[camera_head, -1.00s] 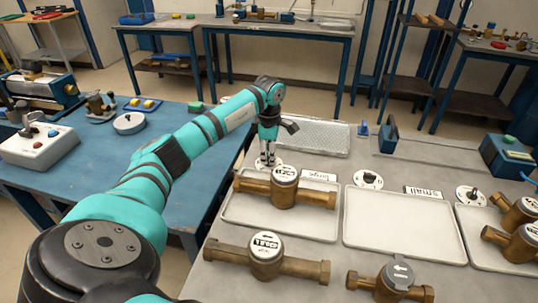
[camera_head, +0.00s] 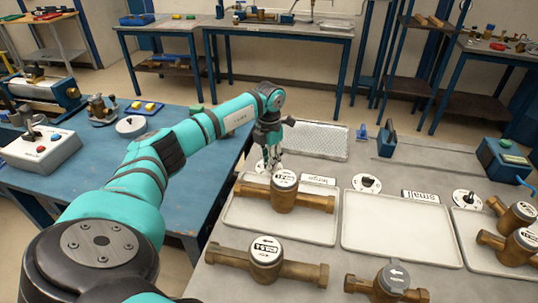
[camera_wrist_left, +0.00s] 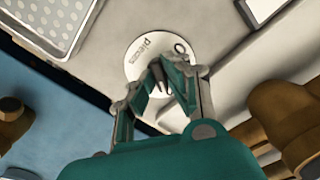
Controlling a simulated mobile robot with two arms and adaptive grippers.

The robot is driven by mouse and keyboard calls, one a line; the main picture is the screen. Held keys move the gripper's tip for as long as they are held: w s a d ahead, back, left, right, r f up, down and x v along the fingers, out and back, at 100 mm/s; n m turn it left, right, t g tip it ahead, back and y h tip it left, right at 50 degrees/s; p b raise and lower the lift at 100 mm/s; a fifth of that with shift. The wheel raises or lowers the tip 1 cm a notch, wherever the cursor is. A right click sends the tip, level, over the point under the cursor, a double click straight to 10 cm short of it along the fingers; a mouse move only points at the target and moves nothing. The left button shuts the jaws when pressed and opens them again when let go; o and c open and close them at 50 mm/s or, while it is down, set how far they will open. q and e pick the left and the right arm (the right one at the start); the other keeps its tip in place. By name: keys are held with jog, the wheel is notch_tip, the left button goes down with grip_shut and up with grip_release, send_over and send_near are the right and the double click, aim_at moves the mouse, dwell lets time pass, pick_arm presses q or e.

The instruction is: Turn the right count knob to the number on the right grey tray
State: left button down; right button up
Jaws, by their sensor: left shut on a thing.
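My left gripper (camera_head: 270,163) points down at the leftmost white dial, behind the left grey tray (camera_head: 232,212). In the left wrist view, the gripper (camera_wrist_left: 162,72) is shut on the dark knob (camera_wrist_left: 157,76) of that dial (camera_wrist_left: 143,50). The dial reads "pieces" and shows a "0"; the fingers cover part of it. A middle dial (camera_head: 367,183) and a right dial (camera_head: 467,199) have dark knobs and stand free. The middle grey tray (camera_head: 400,240) is empty. The right grey tray (camera_head: 468,245) holds two brass meters (camera_head: 515,215) (camera_head: 521,246). My right gripper is not in view.
A brass meter (camera_head: 284,188) lies across the left tray, close to the gripper. Two more meters (camera_head: 265,250) (camera_head: 391,281) lie in front. Signs "large" (camera_head: 318,180) and "small" (camera_head: 420,196) stand behind the trays. A perforated tray (camera_head: 315,141) lies behind the gripper.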

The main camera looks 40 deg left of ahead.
pick_arm(q)
jog(key=n+p, duration=0.1)
jog(key=n, duration=0.5)
jog(key=shift+r+n+p, duration=0.15)
jog(key=shift+n+p, duration=0.15)
jog(key=n+p, duration=0.1)
jog(key=n, duration=0.4)
jog(key=shift+w, duration=0.1)
jog(key=shift+n, duration=0.4)
jog(key=c, duration=1.4)
grip_release()
jog(key=shift+o, duration=0.2)
notch_tip(320, 180, up, 12)
jog(key=shift+f, duration=0.2)
